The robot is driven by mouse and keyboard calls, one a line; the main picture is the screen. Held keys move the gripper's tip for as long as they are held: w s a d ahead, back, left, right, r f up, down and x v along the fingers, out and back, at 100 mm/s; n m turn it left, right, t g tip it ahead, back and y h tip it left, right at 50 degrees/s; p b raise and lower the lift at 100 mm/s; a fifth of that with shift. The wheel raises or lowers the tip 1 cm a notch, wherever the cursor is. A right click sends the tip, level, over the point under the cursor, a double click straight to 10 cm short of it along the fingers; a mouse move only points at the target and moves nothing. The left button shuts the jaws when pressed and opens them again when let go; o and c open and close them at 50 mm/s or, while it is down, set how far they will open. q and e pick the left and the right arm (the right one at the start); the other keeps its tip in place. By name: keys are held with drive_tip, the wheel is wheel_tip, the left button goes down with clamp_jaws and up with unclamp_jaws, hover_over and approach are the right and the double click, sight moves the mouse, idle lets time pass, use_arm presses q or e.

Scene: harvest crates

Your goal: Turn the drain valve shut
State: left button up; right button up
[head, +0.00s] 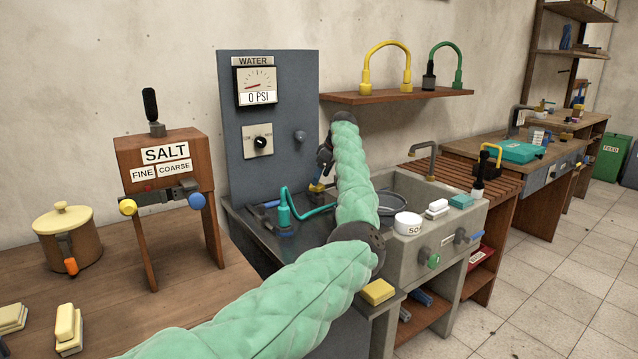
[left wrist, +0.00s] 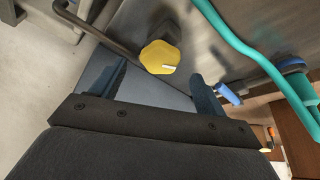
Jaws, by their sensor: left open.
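A yellow faceted knob (left wrist: 160,57) with a small white label shows in the left wrist view, on a grey surface just beyond my left gripper (left wrist: 160,92). The gripper's two blue-grey fingers are open, with nothing between them. The knob lies ahead of the gap; I cannot tell if it is the drain valve. In the head view, my left gripper (head: 322,172) is at the grey water panel's basin, with a bit of yellow (head: 316,187) under it. My padded arm hides part of the basin. My right gripper is not in view.
A teal hose (head: 284,212) rises beside the gripper, and a dark rod (left wrist: 98,32) runs close by the knob. The water panel (head: 270,110) stands behind, its gauge reading 0 PSI. A stone sink (head: 400,184) is to the right, a salt dispenser (head: 160,165) to the left.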

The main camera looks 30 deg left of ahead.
sight(319, 185)
use_arm(q)
drive_tip(key=shift+x, duration=1.8)
drive_tip(key=c, duration=1)
